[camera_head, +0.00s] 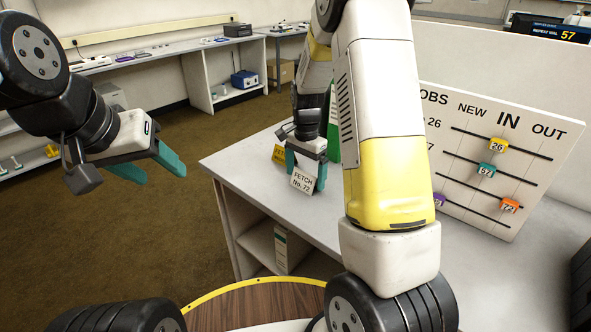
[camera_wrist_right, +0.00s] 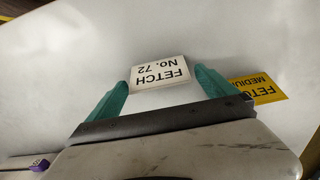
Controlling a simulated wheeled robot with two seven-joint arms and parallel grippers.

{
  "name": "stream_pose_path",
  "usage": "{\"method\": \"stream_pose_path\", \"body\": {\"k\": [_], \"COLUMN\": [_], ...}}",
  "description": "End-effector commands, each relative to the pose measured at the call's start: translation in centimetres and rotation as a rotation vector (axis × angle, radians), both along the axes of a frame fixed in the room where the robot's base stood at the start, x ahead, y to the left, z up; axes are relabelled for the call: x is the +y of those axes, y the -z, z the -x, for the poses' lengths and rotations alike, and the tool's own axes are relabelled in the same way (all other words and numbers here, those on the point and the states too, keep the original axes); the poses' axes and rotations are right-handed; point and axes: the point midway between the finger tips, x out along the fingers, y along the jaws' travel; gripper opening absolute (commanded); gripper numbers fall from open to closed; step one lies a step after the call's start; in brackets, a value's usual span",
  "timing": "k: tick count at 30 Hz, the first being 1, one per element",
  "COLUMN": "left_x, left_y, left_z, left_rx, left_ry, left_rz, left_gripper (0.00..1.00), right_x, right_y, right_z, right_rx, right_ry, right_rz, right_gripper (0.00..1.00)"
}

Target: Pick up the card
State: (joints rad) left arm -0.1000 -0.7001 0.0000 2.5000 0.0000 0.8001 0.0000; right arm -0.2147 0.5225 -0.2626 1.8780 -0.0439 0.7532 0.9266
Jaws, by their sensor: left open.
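A white card reading "FETCH No. 72" (camera_head: 302,181) is at the left part of the grey table. It also shows in the right wrist view (camera_wrist_right: 160,74). My right gripper (camera_head: 307,172) reaches down at this card, with its teal fingers apart on either side of it. In the right wrist view the fingertips (camera_wrist_right: 162,82) lie close to the card's two side edges; I cannot tell whether they press on it. A yellow card (camera_head: 279,154) reading "FETCH MEDIUM" (camera_wrist_right: 259,88) is just beside. My left gripper (camera_head: 162,168) is open and empty, left of the table.
A board with coloured numbered tags (camera_head: 500,165) stands on the table's right side. A green object (camera_head: 334,130) is behind my right gripper, partly hidden by my arm. A shelf below the table holds a binder (camera_head: 281,250). Side benches line the back wall; the floor between is clear.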

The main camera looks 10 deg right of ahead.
Motion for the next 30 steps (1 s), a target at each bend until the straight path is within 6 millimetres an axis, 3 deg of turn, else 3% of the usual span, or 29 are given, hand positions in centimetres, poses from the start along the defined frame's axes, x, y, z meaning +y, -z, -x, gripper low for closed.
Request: {"method": "stream_pose_path", "body": {"k": [1,8,19,27,30], "left_x": [0.0,0.0,0.0,0.0,0.0], "left_y": [0.0,0.0,0.0,0.0,0.0], "left_z": [0.0,0.0,0.0,0.0,0.0], "left_rx": [0.000,0.000,0.000,0.000,0.000], "left_ry": [0.000,0.000,0.000,0.000,0.000], "left_rz": [0.000,0.000,0.000,0.000,0.000], "left_gripper": [0.55,0.55,0.55,0.55,0.55], "right_x": [0.0,0.0,0.0,0.0,0.3], "right_y": [0.0,0.0,-0.6,-3.8,-3.8], "right_z": [0.0,0.0,0.0,-0.1,2.2], "right_rx": [0.000,0.000,-0.001,-0.003,0.002], "right_ry": [0.000,0.000,0.000,-0.001,-0.002], "right_rz": [0.000,0.000,0.000,0.000,0.000], "right_gripper": [0.84,0.39,0.39,0.39,0.39]}}
